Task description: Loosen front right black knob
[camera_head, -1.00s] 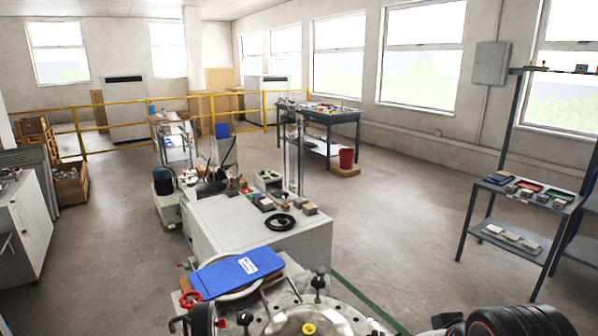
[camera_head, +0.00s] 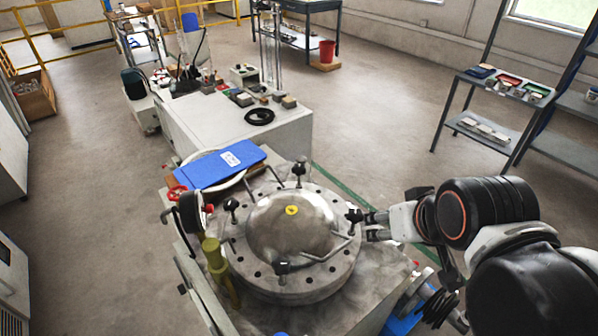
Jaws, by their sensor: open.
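A round metal vessel with a domed lid (camera_head: 291,222) stands on a grey bench in the head view. Black knobs sit around its rim: one at the right (camera_head: 354,215), one at the near side (camera_head: 281,266), one at the left (camera_head: 231,204) and one at the back (camera_head: 299,170). I cannot tell for sure which is the front right one. My gripper (camera_head: 371,226) is open, just right of the right knob and pointing left at it. The gap is very small, and I cannot tell whether the fingers touch the knob.
A bent metal handle (camera_head: 334,247) lies on the lid near the right knob. A gauge (camera_head: 190,210) and a yellowish valve (camera_head: 214,258) stand at the left. A blue board (camera_head: 222,164) lies behind. A white cabinet (camera_head: 237,130) stands further back. Open floor lies right.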

